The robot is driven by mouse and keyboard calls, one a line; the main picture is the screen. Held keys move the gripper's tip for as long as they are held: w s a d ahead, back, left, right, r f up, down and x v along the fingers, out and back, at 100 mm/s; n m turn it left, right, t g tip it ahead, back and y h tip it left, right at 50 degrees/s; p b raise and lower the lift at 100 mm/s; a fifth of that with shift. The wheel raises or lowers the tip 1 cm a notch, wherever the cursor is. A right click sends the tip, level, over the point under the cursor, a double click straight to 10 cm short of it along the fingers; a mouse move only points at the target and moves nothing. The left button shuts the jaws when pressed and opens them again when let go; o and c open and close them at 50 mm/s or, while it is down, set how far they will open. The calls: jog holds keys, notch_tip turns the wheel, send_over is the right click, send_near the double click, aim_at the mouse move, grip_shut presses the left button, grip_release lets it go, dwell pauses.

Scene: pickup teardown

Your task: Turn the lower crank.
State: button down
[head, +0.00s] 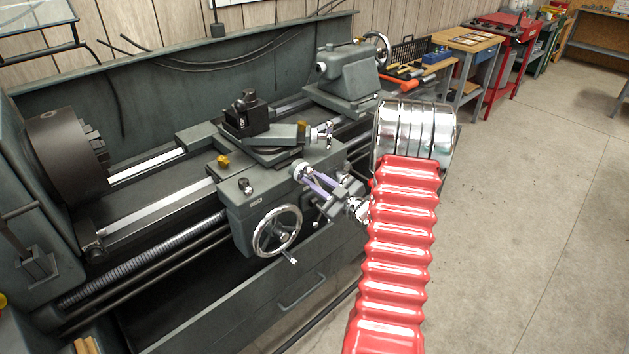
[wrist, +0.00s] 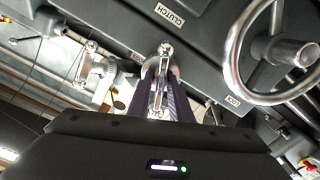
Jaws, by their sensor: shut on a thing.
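The lower crank (head: 301,171) is a chromed crank on the front of the lathe carriage in the head view. My gripper (head: 316,181), with purple-looking fingers, reaches it from the right and is shut on it. In the wrist view the bright crank (wrist: 159,82) stands between my two dark fingers (wrist: 158,100), its round knob towards the top. My fingers hide part of the crank, so its exact angle is hard to tell. The upper crank (head: 321,133) sits above it on the slide, apart from my gripper; it also shows at the left of the wrist view (wrist: 95,70).
A large handwheel (head: 277,231) is below and left of my gripper, close to the right side in the wrist view (wrist: 279,50). The tool post (head: 249,113) and tailstock (head: 345,72) stand behind. Open floor (head: 520,220) lies to the right.

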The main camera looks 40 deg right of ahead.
jog(key=shift+a+n, duration=0.1)
jog(key=shift+n, duration=0.2)
jog(key=c, duration=1.8)
grip_release()
jog(key=shift+c, duration=0.2)
jog(key=s, duration=1.4)
jog(key=shift+d, duration=0.25)
jog(key=shift+w+f, duration=0.1)
